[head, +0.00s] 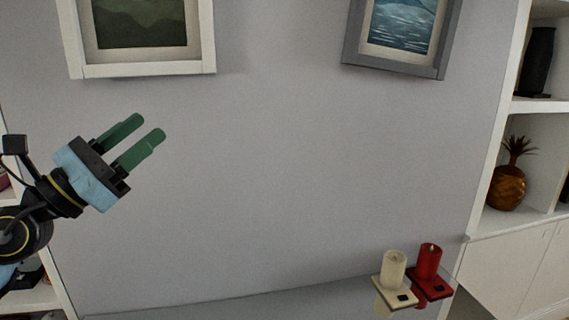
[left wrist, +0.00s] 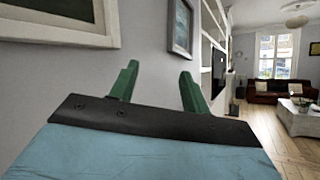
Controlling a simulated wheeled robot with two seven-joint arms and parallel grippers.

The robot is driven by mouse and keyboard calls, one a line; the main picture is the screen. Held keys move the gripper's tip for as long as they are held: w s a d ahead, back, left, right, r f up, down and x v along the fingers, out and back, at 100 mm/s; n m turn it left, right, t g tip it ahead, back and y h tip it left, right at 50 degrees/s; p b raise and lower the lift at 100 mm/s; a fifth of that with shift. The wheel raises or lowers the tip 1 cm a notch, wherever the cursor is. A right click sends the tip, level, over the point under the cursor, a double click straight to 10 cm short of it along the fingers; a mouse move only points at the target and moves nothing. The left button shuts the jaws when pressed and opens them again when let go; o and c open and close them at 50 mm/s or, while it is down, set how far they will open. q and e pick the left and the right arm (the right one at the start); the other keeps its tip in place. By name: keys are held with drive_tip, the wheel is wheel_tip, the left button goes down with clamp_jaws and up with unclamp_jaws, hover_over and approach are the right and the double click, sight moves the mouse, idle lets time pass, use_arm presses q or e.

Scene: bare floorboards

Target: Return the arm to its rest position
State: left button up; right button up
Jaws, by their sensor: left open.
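My left gripper (head: 150,127) is raised in front of the grey wall at the left of the head view, its green fingers pointing up and right. The fingers are apart with nothing between them. In the left wrist view the gripper (left wrist: 158,80) also shows open and empty, with the wall on its left and an open room to its right. My right gripper is not in view.
A cream candle (head: 393,268) and a red candle (head: 428,262) stand on small holders at the lower right. Framed pictures (head: 142,70) (head: 392,68) hang above. White shelves (head: 490,150) stand at the right. The wall between is bare.

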use_arm(q)
drive_tip(key=s+a+f+m+y, duration=0.25)
drive_tip(key=f+m+y, duration=0.45)
drive_tip(key=f+m, duration=0.35)
drive_tip(key=s+a+f+m+g+y, duration=0.1)
drive_tip(key=a+f+m+y, duration=0.2)
drive_tip(key=f+m+y, duration=0.7)
drive_tip(key=s+a+f+m+y, duration=0.2)
drive_tip(key=f+m+y, duration=0.2)
drive_tip(key=f+m, duration=0.7)
drive_tip(key=s+d+f+n+g+h, duration=0.35)
drive_tip(key=s+f+g, duration=0.35)
drive_tip(key=s, duration=0.4)
drive_tip(key=s+d+f+n+g+h, duration=0.2)
drive_tip(key=s+d+f+g, duration=0.35)
drive_tip(key=s+f, duration=0.45)
wheel_tip(320, 180, down, 26)
drive_tip(key=s+a+g+b, duration=0.1)
drive_tip(key=s, duration=0.2)
drive_tip(key=s+a+f+g+b, duration=0.1)
drive_tip(key=s+a+f, duration=0.2)
drive_tip(key=s+f, duration=1.2)
drive_tip(key=shift+s+y, duration=0.35)
drive_tip(key=shift+y, duration=0.1)
